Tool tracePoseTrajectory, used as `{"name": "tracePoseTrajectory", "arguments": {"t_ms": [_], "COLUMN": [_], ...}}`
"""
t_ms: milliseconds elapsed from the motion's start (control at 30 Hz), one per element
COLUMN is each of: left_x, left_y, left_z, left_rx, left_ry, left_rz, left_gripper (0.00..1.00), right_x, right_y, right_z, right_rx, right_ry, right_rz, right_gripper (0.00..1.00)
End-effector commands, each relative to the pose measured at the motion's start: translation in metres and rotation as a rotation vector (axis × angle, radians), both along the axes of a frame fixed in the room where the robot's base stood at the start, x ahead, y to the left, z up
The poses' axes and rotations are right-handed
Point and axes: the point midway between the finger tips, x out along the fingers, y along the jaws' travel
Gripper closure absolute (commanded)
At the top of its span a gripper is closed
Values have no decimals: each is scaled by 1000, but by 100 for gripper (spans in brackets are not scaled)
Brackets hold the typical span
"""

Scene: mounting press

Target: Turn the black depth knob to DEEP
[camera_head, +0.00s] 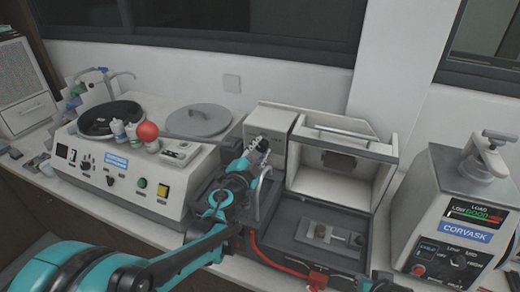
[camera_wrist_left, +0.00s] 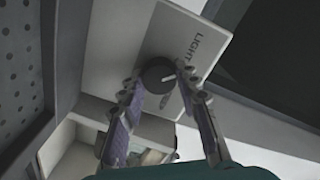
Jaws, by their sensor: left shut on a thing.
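The black depth knob (camera_wrist_left: 156,74) sits on a pale panel (camera_wrist_left: 112,58) in the left wrist view. The word LIGHT is printed beside it; I see no DEEP label.
The open-lidded press chamber (camera_head: 335,185) is right of the gripper, with a metal part on its floor (camera_head: 333,236). A polishing machine (camera_head: 135,180) with a red ball stands left. The CORVASK unit (camera_head: 455,220) stands right. A red cable (camera_head: 262,258) runs in front.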

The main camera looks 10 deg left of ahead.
Motion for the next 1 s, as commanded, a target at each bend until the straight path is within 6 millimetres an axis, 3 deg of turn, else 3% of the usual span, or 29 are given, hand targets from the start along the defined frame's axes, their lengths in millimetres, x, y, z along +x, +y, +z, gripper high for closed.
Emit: {"name": "tracePoseTrajectory", "arguments": {"t_ms": [1000], "left_x": [0], "left_y": [-1], "left_z": [-2], "left_rx": [945], "left_ry": [-185], "left_rz": [-2], "left_gripper": [97], "right_x": [0], "right_y": [0], "right_z": [4], "right_rx": [0], "right_ry": [0], "right_rz": [0], "right_gripper": [100]}}
